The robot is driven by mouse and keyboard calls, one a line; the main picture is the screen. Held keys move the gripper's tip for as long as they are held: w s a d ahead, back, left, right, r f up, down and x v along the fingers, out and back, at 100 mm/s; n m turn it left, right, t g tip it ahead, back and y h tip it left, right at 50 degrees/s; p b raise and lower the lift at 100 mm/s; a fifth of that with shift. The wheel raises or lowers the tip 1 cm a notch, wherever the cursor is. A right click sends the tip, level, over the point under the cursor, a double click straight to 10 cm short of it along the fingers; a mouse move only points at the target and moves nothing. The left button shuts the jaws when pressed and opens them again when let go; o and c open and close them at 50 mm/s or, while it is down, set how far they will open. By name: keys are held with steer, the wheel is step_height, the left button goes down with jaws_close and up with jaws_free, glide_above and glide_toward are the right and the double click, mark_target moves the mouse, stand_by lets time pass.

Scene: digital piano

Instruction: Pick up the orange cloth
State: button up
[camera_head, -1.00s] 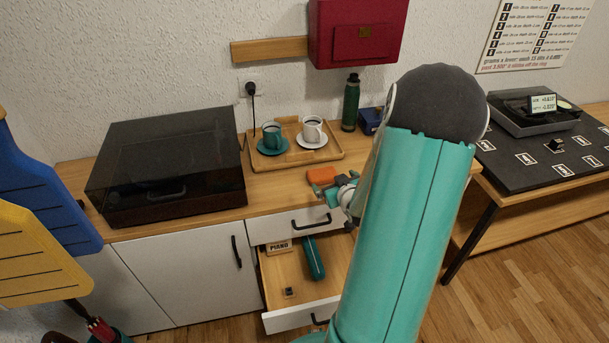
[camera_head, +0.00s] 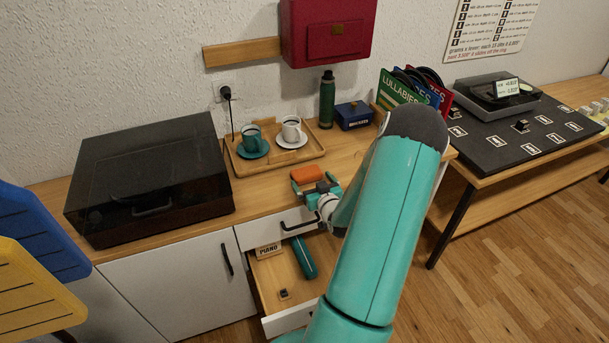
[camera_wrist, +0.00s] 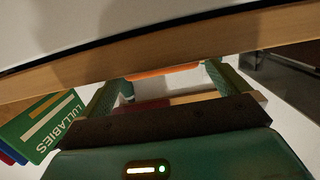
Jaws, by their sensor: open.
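The orange cloth (camera_head: 306,173) lies folded on the wooden cabinet top, in front of the wooden tray. In the wrist view it shows as a thin orange strip (camera_wrist: 162,72) beyond and between the fingers. My gripper (camera_head: 311,183) is just in front of the cloth, at the counter's front edge. In the wrist view my gripper (camera_wrist: 172,82) has its two green fingers spread wide apart with nothing held. I cannot tell whether a finger touches the cloth. My arm covers the counter to the right of it.
The wooden tray (camera_head: 246,165) with a teal cup (camera_head: 252,137) and a white cup (camera_head: 291,128) stands behind the cloth. A dark lidded box (camera_head: 145,180) is to the left. An open drawer (camera_head: 277,278) juts out below. A green bottle (camera_head: 327,98) and blue box (camera_head: 353,116) stand behind.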

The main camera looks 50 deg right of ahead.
mark_target(304, 167)
steer(key=shift+x, duration=3.6)
steer(key=shift+r, duration=0.2)
steer(key=c, duration=0.8)
steer(key=shift+o, duration=0.2)
steer(key=shift+r, duration=0.1)
steer(key=shift+r, duration=1.45)
steer(key=s+r, duration=0.1)
steer(key=s+a+r, duration=0.1)
steer(key=r, duration=0.1)
steer(key=s+a+r, duration=0.1)
steer(key=r, duration=0.1)
steer(key=shift+s+r, duration=0.1)
steer(key=shift+s, duration=0.3)
steer(key=s+a+r, duration=0.4)
steer(key=s, duration=0.4)
steer(key=shift+s+a+r, duration=0.2)
steer(key=shift+s+r, duration=0.15)
